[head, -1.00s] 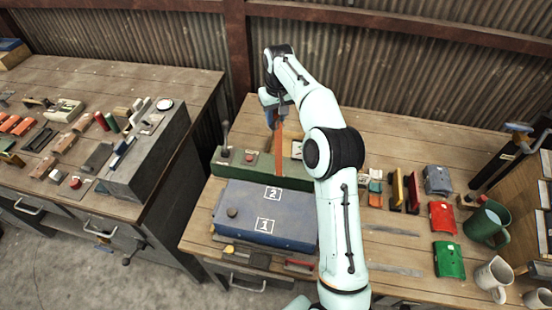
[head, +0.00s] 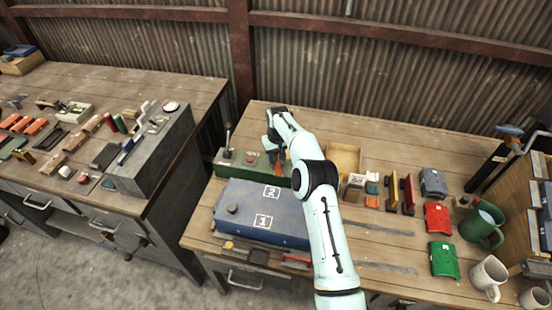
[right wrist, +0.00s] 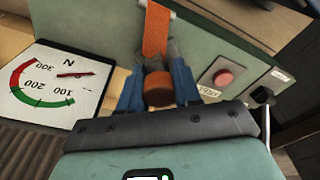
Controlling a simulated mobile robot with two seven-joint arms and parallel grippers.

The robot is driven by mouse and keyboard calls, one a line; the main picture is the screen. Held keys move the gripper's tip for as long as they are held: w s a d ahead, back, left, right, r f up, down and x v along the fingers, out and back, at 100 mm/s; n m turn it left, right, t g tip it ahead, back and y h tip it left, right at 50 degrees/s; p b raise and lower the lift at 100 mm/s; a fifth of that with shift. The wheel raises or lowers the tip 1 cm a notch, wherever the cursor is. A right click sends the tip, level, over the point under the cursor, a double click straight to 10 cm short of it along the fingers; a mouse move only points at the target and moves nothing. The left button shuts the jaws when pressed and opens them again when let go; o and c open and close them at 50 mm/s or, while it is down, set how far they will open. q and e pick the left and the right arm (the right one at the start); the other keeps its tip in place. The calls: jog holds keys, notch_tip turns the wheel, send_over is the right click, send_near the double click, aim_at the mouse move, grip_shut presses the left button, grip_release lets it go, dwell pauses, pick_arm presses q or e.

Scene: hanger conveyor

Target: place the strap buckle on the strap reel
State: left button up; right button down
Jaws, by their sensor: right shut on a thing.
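My right gripper (right wrist: 157,62) has blue fingers and dark tips, shut on a small orange-brown block, which I take for the strap buckle (right wrist: 158,90). An orange strap (right wrist: 157,28) runs from the fingertips over the face of the green box (right wrist: 205,58). In the head view the gripper (head: 273,143) is low over the green box (head: 229,167), with a short piece of the strap (head: 282,155) beside it. I cannot make out the strap reel for certain; the arm hides part of the box. My left gripper is not in view.
A dial gauge (right wrist: 62,82) stands left of the gripper, a red button (right wrist: 223,77) and a black lever (right wrist: 262,95) right. A blue case (head: 262,213) lies in front of the box. A wooden tray (head: 345,158) and several coloured parts lie right of the arm.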

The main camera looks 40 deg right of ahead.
jog(key=shift+s+f, duration=0.1)
jog(key=shift+f, duration=0.2)
jog(key=shift+f, duration=0.1)
jog(key=shift+f, duration=0.1)
jog(key=c, duration=0.8)
grip_release()
jog(key=r, duration=0.4)
jog(key=s+r, duration=0.1)
jog(key=r, duration=0.7)
jog(key=shift+s+a+r, duration=0.15)
jog(key=shift+a, duration=0.1)
